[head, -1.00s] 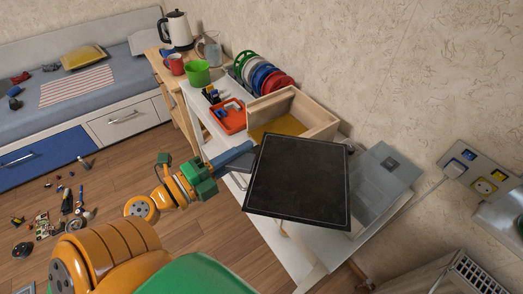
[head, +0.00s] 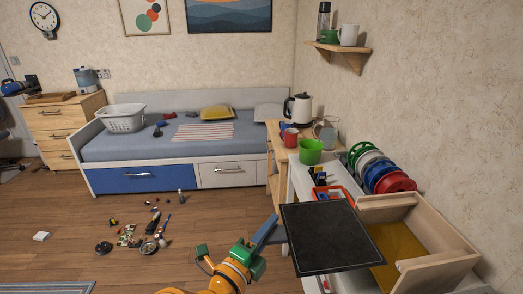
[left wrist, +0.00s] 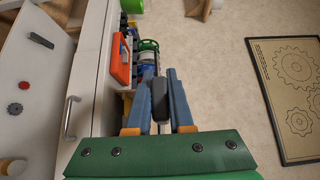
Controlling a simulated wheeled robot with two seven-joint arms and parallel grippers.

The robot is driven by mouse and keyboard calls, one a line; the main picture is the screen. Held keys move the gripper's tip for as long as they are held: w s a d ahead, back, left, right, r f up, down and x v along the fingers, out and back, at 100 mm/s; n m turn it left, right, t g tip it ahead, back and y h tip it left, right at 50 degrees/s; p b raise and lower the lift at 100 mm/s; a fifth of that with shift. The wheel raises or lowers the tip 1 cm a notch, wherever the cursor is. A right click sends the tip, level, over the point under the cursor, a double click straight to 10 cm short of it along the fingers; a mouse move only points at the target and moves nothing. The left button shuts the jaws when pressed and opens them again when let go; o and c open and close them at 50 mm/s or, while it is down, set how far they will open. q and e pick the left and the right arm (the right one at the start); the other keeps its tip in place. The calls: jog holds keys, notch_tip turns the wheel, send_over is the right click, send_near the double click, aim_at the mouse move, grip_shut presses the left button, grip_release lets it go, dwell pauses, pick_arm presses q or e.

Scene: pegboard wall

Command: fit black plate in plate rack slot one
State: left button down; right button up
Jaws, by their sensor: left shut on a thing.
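The black plate (head: 328,237) is a flat dark square with a thin pale border line. In the head view it is held out in front of the white shelf unit, hiding part of it. My left gripper (head: 276,232) is shut on the plate near its left edge. In the left wrist view the blue fingers (left wrist: 160,98) close on a narrow dark piece, which looks like the plate's edge or grip. I cannot pick out the plate rack or its slot one with certainty. My right gripper is not in view.
A wooden box (head: 437,266) with a yellow floor stands right of the plate. Behind it are coloured discs (head: 382,174) in a row by the wall. A green cup (head: 311,152) and a red tray (head: 349,188) are on the white unit. Small items lie scattered on the floor.

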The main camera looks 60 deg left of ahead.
aim_at(359, 220)
pick_arm(q)
jog(key=w+d+p, duration=0.1)
jog(key=w, duration=0.2)
jog(key=w+d+p, duration=0.1)
jog(key=w, duration=0.2)
jog(key=w+d+p, duration=0.1)
jog(key=w+p, duration=0.1)
jog(key=w, duration=0.1)
jog(key=shift+d, duration=0.3)
jog(key=w+d, duration=0.1)
jog(key=w, duration=0.2)
jog(key=w+d, duration=0.2)
jog(key=w, duration=0.2)
jog(key=w+d, duration=0.1)
jog(key=w, duration=0.2)
jog(key=shift+w+d+f, duration=0.2)
jog(key=shift+f, duration=0.15)
jog(key=shift+w+d, duration=0.15)
jog(key=shift+w, duration=0.2)
jog(key=shift+w+f+b, duration=0.1)
jog(key=shift+f+b, duration=0.2)
jog(key=shift+f, duration=0.25)
jog(key=shift+s+d, duration=0.1)
jog(key=shift+s, duration=0.1)
